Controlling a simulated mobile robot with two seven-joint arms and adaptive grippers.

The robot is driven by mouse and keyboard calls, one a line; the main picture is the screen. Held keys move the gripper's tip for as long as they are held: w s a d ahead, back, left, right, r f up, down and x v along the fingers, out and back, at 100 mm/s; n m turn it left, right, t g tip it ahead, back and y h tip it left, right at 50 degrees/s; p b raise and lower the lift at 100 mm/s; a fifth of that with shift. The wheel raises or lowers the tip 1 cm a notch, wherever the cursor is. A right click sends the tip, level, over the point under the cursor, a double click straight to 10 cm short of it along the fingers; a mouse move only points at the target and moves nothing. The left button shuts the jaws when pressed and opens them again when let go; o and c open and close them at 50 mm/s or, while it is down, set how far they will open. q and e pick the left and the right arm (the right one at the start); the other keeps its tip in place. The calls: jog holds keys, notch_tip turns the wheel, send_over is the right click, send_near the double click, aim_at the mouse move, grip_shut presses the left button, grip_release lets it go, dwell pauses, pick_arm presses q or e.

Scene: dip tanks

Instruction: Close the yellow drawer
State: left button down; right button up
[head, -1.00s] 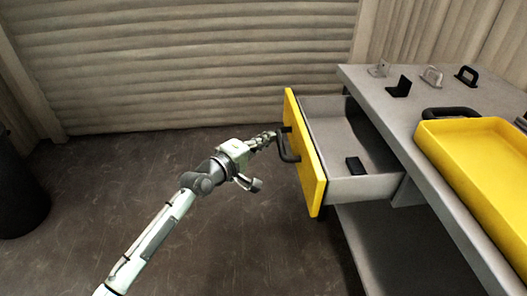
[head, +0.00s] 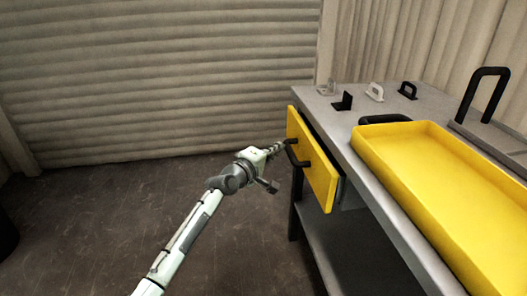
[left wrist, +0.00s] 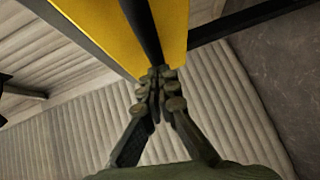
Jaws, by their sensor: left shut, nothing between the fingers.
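The yellow drawer (head: 318,178) is in the side of the grey workbench, and its front stands a little out from the bench. A narrow strip of its grey side shows behind the front; its inside is hidden. Its black handle (head: 294,154) is on the front. My left gripper (head: 282,150) is shut and empty, at the handle and the drawer front. In the left wrist view my closed fingertips (left wrist: 161,78) are at the yellow front (left wrist: 95,28), by the dark handle bar (left wrist: 142,28). I cannot tell whether they touch. My right gripper is not in view.
The grey workbench (head: 372,181) carries a yellow tray (head: 440,190) and several small black and grey brackets at the back. A tall black handle (head: 486,92) stands at the far right. The floor (head: 95,215) left of the bench is clear.

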aim_at(288, 148)
pick_arm(q)
jog(key=shift+w+d, duration=0.2)
jog(key=shift+d, duration=0.4)
jog(key=shift+w+d, duration=0.15)
jog(key=shift+d, duration=0.6)
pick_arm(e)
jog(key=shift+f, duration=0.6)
pick_arm(q)
jog(key=shift+d+r, duration=0.1)
jog(key=shift+d, duration=0.05)
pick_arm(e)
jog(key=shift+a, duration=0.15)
